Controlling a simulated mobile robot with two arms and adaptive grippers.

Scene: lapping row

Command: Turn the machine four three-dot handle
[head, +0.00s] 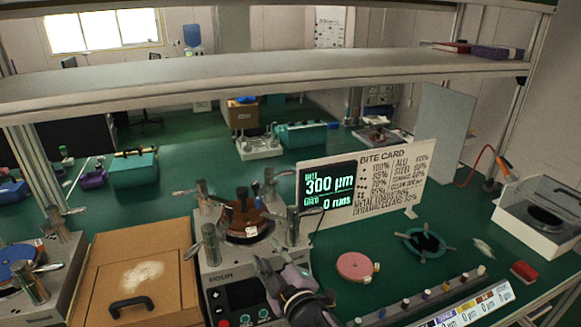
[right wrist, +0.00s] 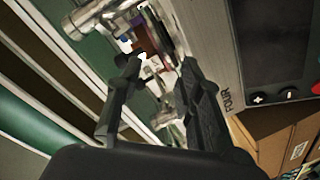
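Machine four (head: 222,278), a grey box marked FOUR, stands in front of me with a brown round plate (head: 245,218) on top. Several silver clamp handles stand around the plate, among them a front left one (head: 210,242), a front right one (head: 292,226) and a back right one (head: 269,186). I cannot make out their dot marks. My right gripper (head: 272,268) is over the machine's front right, below the front right handle. In the right wrist view its fingers (right wrist: 159,66) are apart, with silver handle parts beyond them; contact cannot be told. My left gripper is out of view.
A cardboard box (head: 170,237) with a black handle is left of the machine. A display (head: 328,187) and bite card (head: 390,175) stand behind right. A pink disc (head: 355,266) lies on the green bench. A shelf (head: 300,72) crosses above.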

